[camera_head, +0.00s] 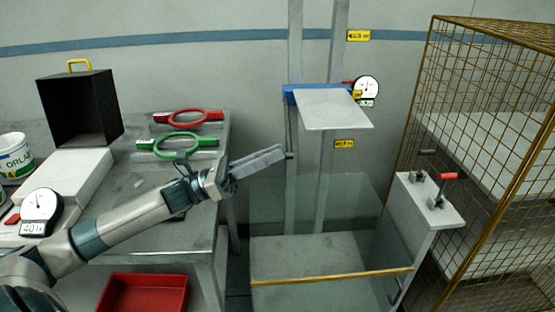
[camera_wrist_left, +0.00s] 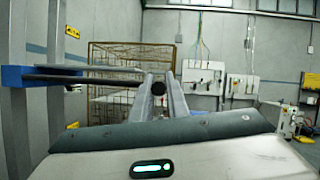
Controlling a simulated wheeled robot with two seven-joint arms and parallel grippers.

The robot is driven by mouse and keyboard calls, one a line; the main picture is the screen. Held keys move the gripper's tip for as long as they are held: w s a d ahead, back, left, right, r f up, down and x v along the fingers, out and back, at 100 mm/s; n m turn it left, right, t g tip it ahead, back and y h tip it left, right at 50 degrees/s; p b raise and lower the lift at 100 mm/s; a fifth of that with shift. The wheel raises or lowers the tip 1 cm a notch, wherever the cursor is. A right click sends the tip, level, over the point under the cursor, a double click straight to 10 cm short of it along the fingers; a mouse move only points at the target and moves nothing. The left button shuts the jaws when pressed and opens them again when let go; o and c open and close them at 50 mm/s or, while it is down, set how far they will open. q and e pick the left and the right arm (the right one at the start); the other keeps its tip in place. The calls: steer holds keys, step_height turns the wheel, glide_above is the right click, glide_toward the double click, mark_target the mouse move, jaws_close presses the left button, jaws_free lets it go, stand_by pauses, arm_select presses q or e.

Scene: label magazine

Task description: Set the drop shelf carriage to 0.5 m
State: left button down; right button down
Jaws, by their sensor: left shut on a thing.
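The drop shelf carriage is a blue bracket (camera_head: 300,97) with a white shelf plate (camera_head: 334,110), on two upright grey rails (camera_head: 294,45). It sits between an upper yellow label (camera_head: 358,36) and a lower yellow label (camera_head: 344,143); their print is too small to read surely. A round dial (camera_head: 367,88) is beside it. My left gripper (camera_head: 282,153) is below and left of the shelf, shut on a dark handle (camera_head: 290,156). In the left wrist view the handle's dark round end (camera_wrist_left: 158,88) shows between the fingers. My right gripper is not in view.
A grey bench (camera_head: 215,200) on the left bears red pliers-like rings (camera_head: 188,112), green ones (camera_head: 178,141), a black box (camera_head: 82,108) and a gauge (camera_head: 40,208). A wire cage (camera_head: 490,40) and a lever panel (camera_head: 430,205) stand right. A glass-sided enclosure with a yellow bar (camera_head: 330,277) is below.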

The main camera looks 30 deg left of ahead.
arm_select(q)
steer(key=c, duration=1.7)
jaws_free()
steer(key=shift+a, duration=0.1)
